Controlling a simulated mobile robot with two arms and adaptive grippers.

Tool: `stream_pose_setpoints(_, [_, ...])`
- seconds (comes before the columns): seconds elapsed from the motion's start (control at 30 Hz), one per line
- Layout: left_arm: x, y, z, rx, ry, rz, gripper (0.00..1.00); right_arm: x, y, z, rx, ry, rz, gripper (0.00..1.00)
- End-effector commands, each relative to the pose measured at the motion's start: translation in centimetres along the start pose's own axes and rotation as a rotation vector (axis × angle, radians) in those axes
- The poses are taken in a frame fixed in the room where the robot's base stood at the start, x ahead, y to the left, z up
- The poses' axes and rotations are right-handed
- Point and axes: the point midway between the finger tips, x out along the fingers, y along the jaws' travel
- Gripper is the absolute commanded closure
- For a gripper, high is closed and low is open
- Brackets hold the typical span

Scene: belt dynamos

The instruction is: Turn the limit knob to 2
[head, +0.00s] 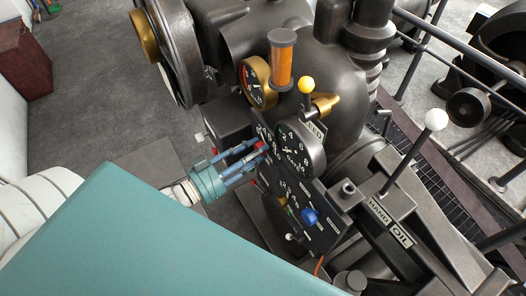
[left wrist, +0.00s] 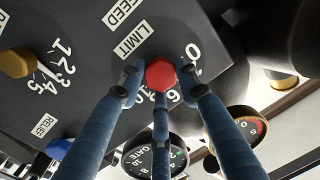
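The red limit knob (left wrist: 160,73) sits on a dark panel beside the white LIMIT label (left wrist: 132,38) in the left wrist view. A 0 shows to its right and a 6 below it; the fingers cover other numerals, and I cannot make out a pointer. My left gripper (left wrist: 161,82) has its three blue fingers around the knob, with tips close to its left, right and lower sides. I cannot tell whether they press on it. In the head view the left gripper (head: 255,153) reaches the panel, and a bit of the red knob (head: 262,147) shows. My right gripper is not in view.
A black gauge (head: 301,147) stands close to the fingers. A brass gauge (head: 257,83), a yellow-ball lever (head: 306,85) and a white-ball lever (head: 437,119) rise nearby. A blue knob (head: 310,216) and a brass knob (left wrist: 17,62) share the panel. Open floor lies left.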

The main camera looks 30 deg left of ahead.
Motion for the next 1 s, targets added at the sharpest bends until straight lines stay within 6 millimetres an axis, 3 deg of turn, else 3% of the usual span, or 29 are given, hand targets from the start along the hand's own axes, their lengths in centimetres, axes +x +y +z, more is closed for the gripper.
stream_pose_setpoints(0.27, [0.2, -0.4, -0.8, -0.101, -0.001, -0.001, 0.94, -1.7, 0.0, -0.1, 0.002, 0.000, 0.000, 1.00])
stream_pose_setpoints(0.5, [0.2, -0.4, -0.7, -0.111, 0.004, 0.000, 0.94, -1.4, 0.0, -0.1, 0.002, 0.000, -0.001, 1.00])
stream_pose_setpoints(0.53, [0.2, -0.4, -0.7, -0.111, 0.004, -0.001, 0.64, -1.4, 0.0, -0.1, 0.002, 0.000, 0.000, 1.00])
stream_pose_setpoints(0.6, [0.2, -0.4, -0.7, -0.110, 0.005, 0.000, 0.51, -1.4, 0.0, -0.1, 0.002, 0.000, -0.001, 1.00])
stream_pose_setpoints(1.0, [-0.8, -0.2, -0.3, -0.112, -0.005, 0.000, 0.51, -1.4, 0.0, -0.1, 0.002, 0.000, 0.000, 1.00])
